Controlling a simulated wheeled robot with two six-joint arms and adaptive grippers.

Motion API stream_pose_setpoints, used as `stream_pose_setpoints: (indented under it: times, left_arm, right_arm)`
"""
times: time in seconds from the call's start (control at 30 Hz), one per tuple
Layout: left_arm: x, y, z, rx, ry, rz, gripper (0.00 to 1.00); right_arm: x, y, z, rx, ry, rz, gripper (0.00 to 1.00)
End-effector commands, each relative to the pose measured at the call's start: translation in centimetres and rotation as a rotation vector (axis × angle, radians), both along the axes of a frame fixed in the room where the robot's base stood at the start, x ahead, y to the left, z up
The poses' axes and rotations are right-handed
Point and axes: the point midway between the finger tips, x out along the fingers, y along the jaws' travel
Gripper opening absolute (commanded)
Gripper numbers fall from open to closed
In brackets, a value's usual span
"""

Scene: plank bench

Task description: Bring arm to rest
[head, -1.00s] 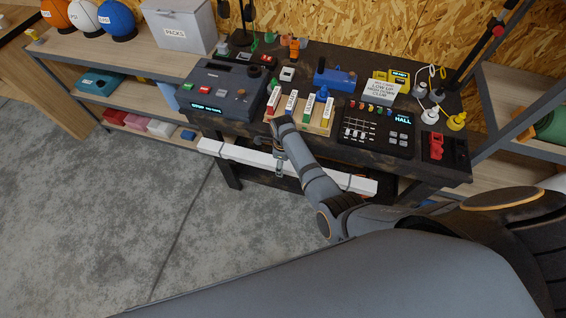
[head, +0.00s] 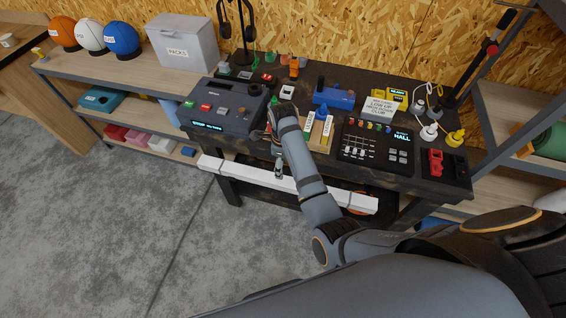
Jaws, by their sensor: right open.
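My right arm reaches from the lower right to the front of the dark plank bench (head: 400,180). Its wrist covers part of the wooden rack with colored, labeled pieces (head: 319,130). My right gripper (head: 278,173) hangs small below the wrist, in front of the bench edge, near the white rail. It is open, and I see nothing held in it. My left gripper is out of view.
A grey console (head: 222,108) is left of the wrist and a black mixer panel (head: 375,142) is right of it. A blue tool (head: 334,97) lies behind. A white rail (head: 235,174) runs along the bench front. The floor (head: 120,230) at left is clear.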

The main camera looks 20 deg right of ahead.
Motion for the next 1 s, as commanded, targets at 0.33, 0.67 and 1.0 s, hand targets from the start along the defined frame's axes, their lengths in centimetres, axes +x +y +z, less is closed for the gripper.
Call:
stream_pose_setpoints:
  times: [0.33,0.67,1.0]
  left_arm:
    - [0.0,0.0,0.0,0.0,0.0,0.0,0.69]
    - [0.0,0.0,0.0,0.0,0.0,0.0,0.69]
    - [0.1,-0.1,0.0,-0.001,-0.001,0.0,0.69]
  right_arm:
    - [0.0,0.0,0.2,0.0,0.0,0.0,0.73]
    - [0.0,0.0,0.1,0.001,-0.001,0.0,0.73]
    - [-5.6,-4.7,-1.7,-0.05,-0.066,0.522,0.73]
